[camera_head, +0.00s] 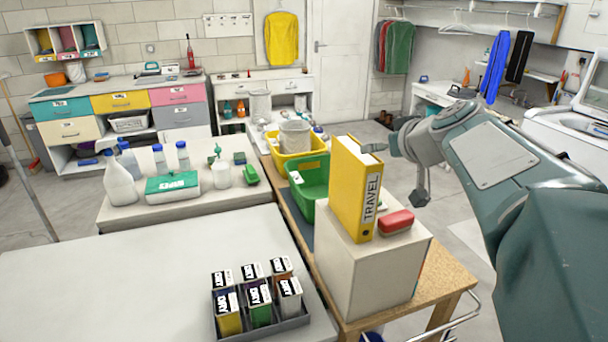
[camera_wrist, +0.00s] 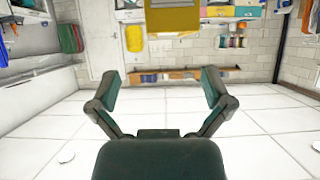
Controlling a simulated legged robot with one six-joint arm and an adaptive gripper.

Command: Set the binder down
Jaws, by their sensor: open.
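A yellow binder (camera_head: 349,190) with a "TRAVEL" label on its spine stands upright on a pale box (camera_head: 372,278). A red block-like item (camera_head: 396,222) lies on the box just right of it. My gripper (camera_head: 408,168) is just right of the binder's upper part; whether it touches cannot be told in the head view. In the wrist view my gripper (camera_wrist: 159,80) has its fingers spread with nothing between them. A yellow thing, probably the binder (camera_wrist: 172,18), is cut off at the top of that view, beyond the fingertips.
The box stands on a wooden table (camera_head: 447,280). Green (camera_head: 313,183) and yellow (camera_head: 275,160) bins are behind it. A grey tray (camera_head: 290,323) of labelled cartons is at front left. The white tabletop (camera_head: 130,285) left of the tray is clear.

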